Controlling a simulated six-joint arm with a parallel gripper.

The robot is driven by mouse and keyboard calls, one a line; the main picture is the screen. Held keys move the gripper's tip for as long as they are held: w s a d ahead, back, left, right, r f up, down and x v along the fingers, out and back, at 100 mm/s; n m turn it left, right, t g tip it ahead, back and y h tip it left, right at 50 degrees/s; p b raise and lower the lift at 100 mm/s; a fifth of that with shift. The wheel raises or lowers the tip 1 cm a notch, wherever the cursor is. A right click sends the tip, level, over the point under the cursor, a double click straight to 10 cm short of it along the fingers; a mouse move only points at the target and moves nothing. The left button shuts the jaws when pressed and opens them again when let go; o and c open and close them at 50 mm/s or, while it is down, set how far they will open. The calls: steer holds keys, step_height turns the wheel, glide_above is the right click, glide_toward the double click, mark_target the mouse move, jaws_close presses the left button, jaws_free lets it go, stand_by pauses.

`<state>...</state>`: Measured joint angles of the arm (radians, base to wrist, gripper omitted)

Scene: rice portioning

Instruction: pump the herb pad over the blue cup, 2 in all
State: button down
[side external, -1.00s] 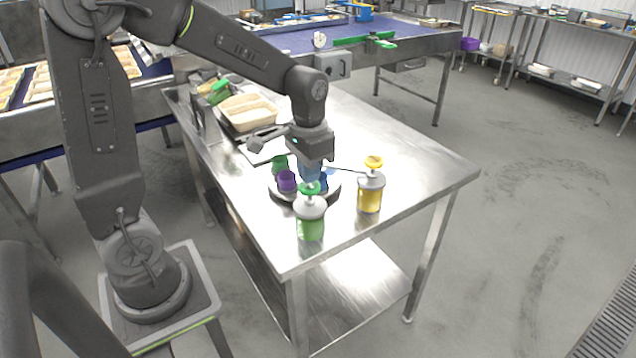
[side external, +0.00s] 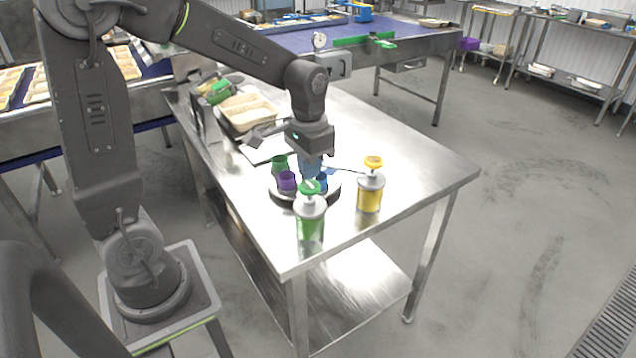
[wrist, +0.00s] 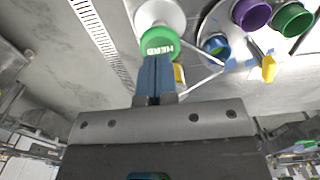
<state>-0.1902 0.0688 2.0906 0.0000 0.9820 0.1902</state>
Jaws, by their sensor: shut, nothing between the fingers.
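The herb pump is a green-filled jar (side external: 311,228) with a pale collar and a green pad (side external: 309,188) on top. The pad reads HERB in the wrist view (wrist: 157,42). My gripper (side external: 311,180) has blue fingers, shut with nothing between them. Its fingertips in the wrist view (wrist: 156,60) overlap the pad's near edge; I cannot tell whether they touch it. The blue cup (side external: 322,183) stands on the round turntable behind the herb pump, partly hidden by my fingers. It also shows in the wrist view (wrist: 216,46), right of the pad.
A purple cup (side external: 287,181) and a green cup (side external: 279,164) share the turntable (side external: 281,195). A yellow-topped jar (side external: 370,192) stands to the right. A tray of pale containers (side external: 247,112) sits at the back left. The table's right side (side external: 430,165) is clear.

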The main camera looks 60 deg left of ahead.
mark_target(309, 184)
steer(key=shift+f, duration=1.75)
steer(key=shift+r, duration=1.85)
steer(key=shift+r, duration=0.1)
steer(key=shift+r, duration=2.9)
